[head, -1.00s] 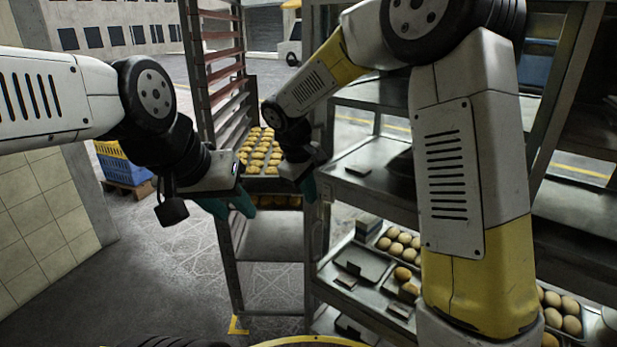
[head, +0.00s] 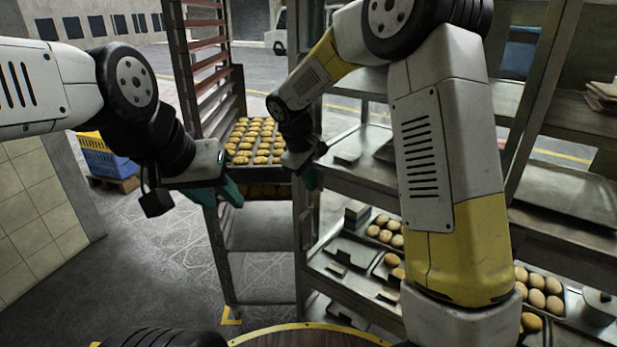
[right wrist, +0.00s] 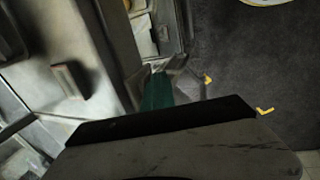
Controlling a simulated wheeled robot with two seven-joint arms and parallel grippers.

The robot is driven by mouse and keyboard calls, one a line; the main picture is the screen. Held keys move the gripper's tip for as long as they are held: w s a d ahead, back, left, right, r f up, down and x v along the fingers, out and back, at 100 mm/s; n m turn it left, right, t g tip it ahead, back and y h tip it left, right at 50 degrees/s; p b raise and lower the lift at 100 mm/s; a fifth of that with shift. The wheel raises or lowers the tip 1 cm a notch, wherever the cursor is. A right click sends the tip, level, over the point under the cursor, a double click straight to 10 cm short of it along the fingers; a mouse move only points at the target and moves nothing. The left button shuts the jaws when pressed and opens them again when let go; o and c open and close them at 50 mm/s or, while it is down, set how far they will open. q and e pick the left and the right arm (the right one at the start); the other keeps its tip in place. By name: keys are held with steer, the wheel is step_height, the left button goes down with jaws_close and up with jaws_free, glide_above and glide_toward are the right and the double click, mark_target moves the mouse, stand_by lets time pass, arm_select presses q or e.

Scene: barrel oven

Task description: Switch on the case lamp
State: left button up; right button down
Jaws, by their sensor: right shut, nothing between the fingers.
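My right gripper (head: 309,179) is shut and empty, its teal fingers pointing down in front of the metal post (head: 300,225) at the left end of the shelf case. The teal fingers also show in the right wrist view (right wrist: 157,92), close to grey metal; I cannot tell whether they touch it. I cannot make out the lamp switch in either view; the gripper covers part of the post. My left gripper (head: 228,191) hangs in front of the rack at left. Its teal fingers are small in view and I cannot tell how far apart they are.
The shelf case (head: 350,180) holds trays of round buns (head: 384,232). A tall rack (head: 184,100) with a tray of pastries (head: 254,142) stands left of it. Blue and yellow crates (head: 105,158) are at far left. The paved floor between is clear.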

steer(key=shift+r, duration=0.1)
steer(key=shift+r, duration=0.8)
